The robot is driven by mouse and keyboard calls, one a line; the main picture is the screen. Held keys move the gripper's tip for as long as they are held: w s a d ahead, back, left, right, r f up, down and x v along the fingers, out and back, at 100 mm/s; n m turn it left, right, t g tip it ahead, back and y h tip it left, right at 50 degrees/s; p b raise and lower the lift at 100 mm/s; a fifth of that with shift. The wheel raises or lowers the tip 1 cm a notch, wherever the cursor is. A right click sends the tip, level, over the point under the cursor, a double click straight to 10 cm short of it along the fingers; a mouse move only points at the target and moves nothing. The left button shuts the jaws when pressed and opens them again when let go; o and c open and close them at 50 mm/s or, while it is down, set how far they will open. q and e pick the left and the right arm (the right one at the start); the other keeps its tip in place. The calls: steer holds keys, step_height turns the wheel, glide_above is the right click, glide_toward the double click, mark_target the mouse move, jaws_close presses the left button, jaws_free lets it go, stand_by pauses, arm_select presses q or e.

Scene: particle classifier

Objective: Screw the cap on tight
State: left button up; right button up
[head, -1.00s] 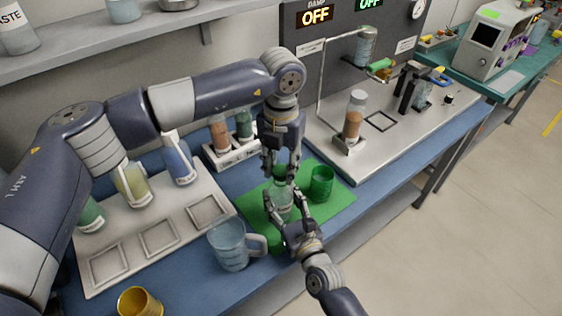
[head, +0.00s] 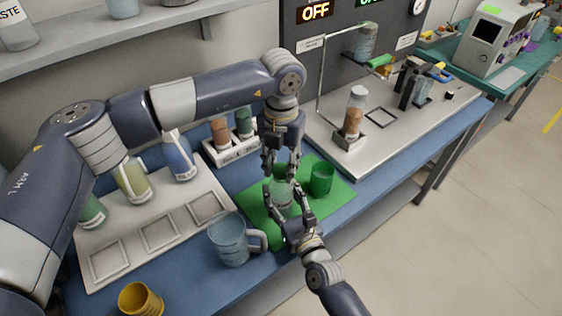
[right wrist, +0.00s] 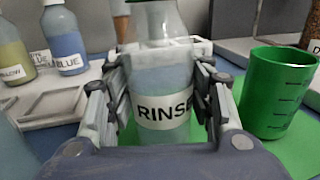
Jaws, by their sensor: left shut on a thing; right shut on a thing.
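The bottle (head: 280,196) stands upright on the green mat (head: 332,200). Its label reads "RINSE" in the right wrist view (right wrist: 165,108), where its top is cut off. My right gripper (head: 282,207) is shut around the bottle's body, with one finger on each side in the right wrist view (right wrist: 163,95).
A green beaker (head: 321,179) stands close right of the bottle. A clear blue-grey jug (head: 228,244) stands at the left front, and a yellow cup (head: 139,300) farther left. A white tray (head: 128,240) holds bottles at the left. A steel platform (head: 400,125) lies to the right.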

arm_select(q)
steer(key=m, duration=0.6)
steer(key=shift+m, duration=0.4)
steer(key=m, duration=0.5)
steer(key=shift+m, duration=0.3)
steer(key=m, duration=1.1)
steer(key=shift+w, duration=0.1)
steer(key=m, duration=1.4)
steer(key=shift+f, duration=0.1)
steer(key=m, duration=0.4)
steer(key=shift+d+m, duration=0.1)
steer(key=shift+m, duration=0.3)
